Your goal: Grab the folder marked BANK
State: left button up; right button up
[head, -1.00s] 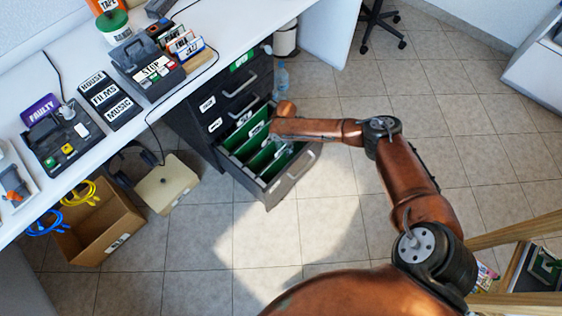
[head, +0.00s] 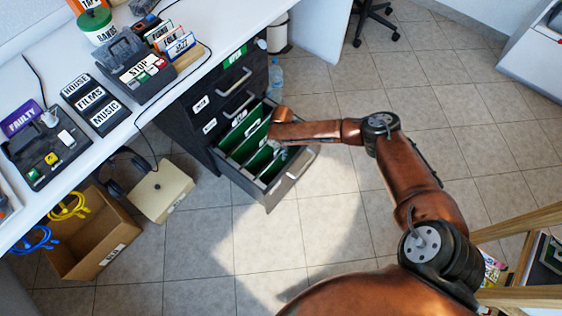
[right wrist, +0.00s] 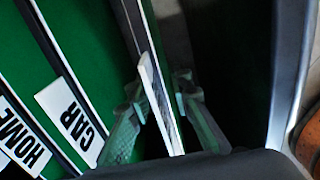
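My right gripper (right wrist: 160,98) is down in the open bottom drawer of the dark filing cabinet, and my arm hides most of it in the head view. In the right wrist view its two fingers close in on both sides of a green folder with a white label (right wrist: 157,98). The label is seen almost edge-on, so I cannot read it. To its left stand green folders labelled CAR (right wrist: 73,115) and HOME (right wrist: 20,140). No label reading BANK can be read on any folder. My left gripper is out of view.
The drawer (head: 292,181) is pulled out, its front panel close to my right gripper. A cardboard box (head: 95,245) and a beige box (head: 162,192) stand on the floor left of the cabinet. The white desk (head: 190,75) overhangs the cabinet. Open floor lies in front.

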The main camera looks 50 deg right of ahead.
grip_shut()
dwell(0.6)
